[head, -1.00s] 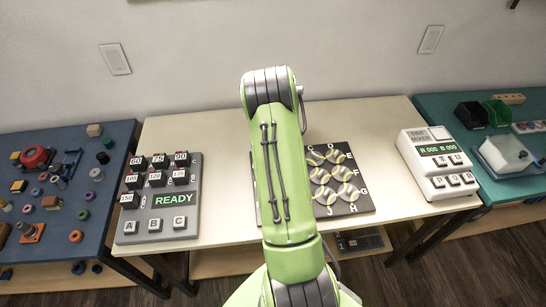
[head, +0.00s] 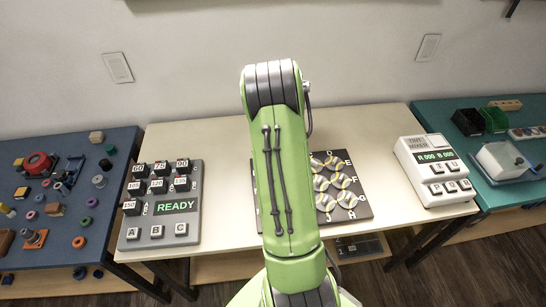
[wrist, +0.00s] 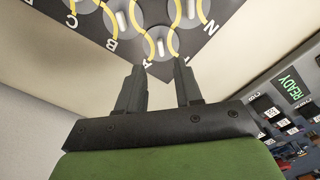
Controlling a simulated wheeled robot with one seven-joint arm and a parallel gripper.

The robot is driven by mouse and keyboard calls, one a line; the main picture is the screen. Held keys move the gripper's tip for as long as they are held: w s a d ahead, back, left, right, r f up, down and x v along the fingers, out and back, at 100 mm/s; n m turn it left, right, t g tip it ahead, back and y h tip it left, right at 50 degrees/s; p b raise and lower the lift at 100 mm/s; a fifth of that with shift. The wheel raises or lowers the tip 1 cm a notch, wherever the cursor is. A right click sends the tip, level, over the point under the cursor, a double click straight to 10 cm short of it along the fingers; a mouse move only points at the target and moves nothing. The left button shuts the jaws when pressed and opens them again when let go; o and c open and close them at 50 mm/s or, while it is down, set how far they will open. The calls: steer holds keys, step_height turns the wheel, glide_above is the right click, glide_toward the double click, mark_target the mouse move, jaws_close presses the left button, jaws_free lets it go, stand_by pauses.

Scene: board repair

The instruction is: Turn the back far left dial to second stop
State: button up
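The dark dial board (head: 350,208) lies on the pale table, partly hidden behind my arm in the head view. It carries several round grey dials with yellow curves and letters around the edge. In the wrist view the board (wrist: 98,32) shows at the top with one corner towards my gripper. The dial at that corner (wrist: 160,36), beside the letter A, seems to be the back far left one; its white pointer mark shows. That dial is hidden in the head view. My gripper (wrist: 157,66) is open and empty, its fingertips just short of the board's corner in the picture; contact is not visible.
A grey key panel reading READY (head: 160,220) stands left of the board, and a white tiny mixer box (head: 434,172) right. A blue table (head: 65,250) with small parts is at far left, a teal table (head: 520,190) with bins at right. The wall is behind.

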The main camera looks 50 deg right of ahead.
step_height(320, 180, up, 7)
steer(key=p, duration=0.1)
stand_by(0.5)
